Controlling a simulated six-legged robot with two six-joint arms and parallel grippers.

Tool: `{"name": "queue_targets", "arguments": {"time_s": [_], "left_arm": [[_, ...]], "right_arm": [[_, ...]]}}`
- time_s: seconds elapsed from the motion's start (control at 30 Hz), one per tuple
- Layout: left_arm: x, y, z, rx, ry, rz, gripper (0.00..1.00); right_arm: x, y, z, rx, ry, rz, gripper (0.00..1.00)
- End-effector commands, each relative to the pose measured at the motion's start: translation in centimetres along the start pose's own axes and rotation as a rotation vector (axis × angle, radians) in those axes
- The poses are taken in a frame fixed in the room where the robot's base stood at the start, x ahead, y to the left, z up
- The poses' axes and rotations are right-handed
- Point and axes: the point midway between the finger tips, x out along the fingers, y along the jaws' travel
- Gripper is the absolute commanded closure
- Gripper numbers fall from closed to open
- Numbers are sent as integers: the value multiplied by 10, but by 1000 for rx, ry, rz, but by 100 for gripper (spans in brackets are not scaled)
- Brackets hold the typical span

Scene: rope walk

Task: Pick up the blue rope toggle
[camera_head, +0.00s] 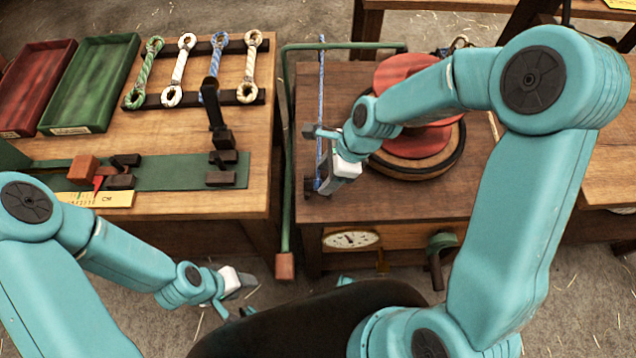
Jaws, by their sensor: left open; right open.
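The blue and white rope toggle (208,68) lies on the left table, third from the left in a row of toggles. A dark upright lever hides part of its lower half. My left gripper (240,298) is open and empty, low in front of the left table, well away from the toggle. My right gripper (313,160) is open over the left edge of the right table. A thin blue rope (322,75) runs between or just beyond its fingers; I cannot tell if they touch. The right gripper is to the right of the toggle and nearer.
Green (145,70), white (180,68) and tan (250,68) toggles flank the blue one on dark bars. Red (35,85) and green (90,80) trays stand left. A green pipe frame (287,160) rises between tables. A red reel (405,75) stands on the right table.

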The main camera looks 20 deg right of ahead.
Motion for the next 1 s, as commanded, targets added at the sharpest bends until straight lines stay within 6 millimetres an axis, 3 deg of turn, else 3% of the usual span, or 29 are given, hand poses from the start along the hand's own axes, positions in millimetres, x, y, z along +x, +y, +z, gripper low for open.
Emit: {"name": "queue_targets", "arguments": {"time_s": [0.17, 0.43, 0.47, 0.6, 0.63, 1.0], "left_arm": [[4, -1, 0, 0, 0, 0, 49], [4, -1, 0, 0, 0, 0, 49], [4, -1, 0, 0, 0, 0, 49], [4, -1, 0, 0, 0, 0, 49], [4, -1, 0, 0, 0, 0, 49], [3, -1, 0, 0, 0, 0, 49]], "right_arm": [[27, 0, 0, 0, 1, 2, 46], [31, -1, 1, 0, 1, 0, 46], [31, -1, 1, 0, 1, 0, 49], [31, -1, 1, 0, 1, 0, 95], [31, -1, 1, 0, 1, 0, 100], [26, -2, 2, -1, 0, -2, 100]]}}
